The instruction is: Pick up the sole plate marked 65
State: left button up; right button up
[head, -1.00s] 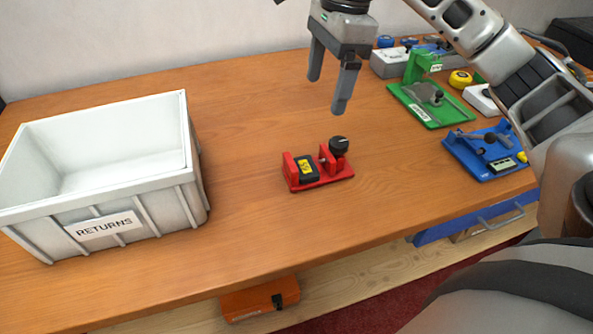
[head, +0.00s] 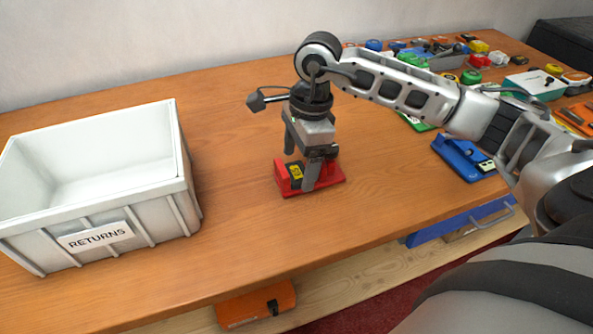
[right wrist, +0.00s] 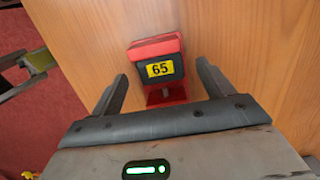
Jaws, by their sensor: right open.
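The sole plate marked 65 (head: 295,172) is a dark block with a yellow label. It sits in a small red clamp-like holder (head: 329,175) on the bench. The right wrist view shows the plate's label "65" (right wrist: 160,69) clearly, with red holder parts (right wrist: 153,48) at its far and near sides. My right gripper (head: 299,168) is open and points down over the holder. Its fingers stand either side of the plate in the right wrist view, apart from it. In the head view the gripper hides part of the holder, including its black knob. My left gripper is out of view.
A white RETURNS crate (head: 190,190) stands to the left on the wooden bench (head: 235,140). Blue (head: 462,160) and green (head: 415,122) fixtures and several small items crowd the right side. Bare bench lies between crate and holder.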

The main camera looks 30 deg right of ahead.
jog(key=shift+a+f, duration=0.1)
jog(key=shift+f, duration=0.7)
jog(key=c, duration=1.1)
jog(key=shift+r, duration=0.2)
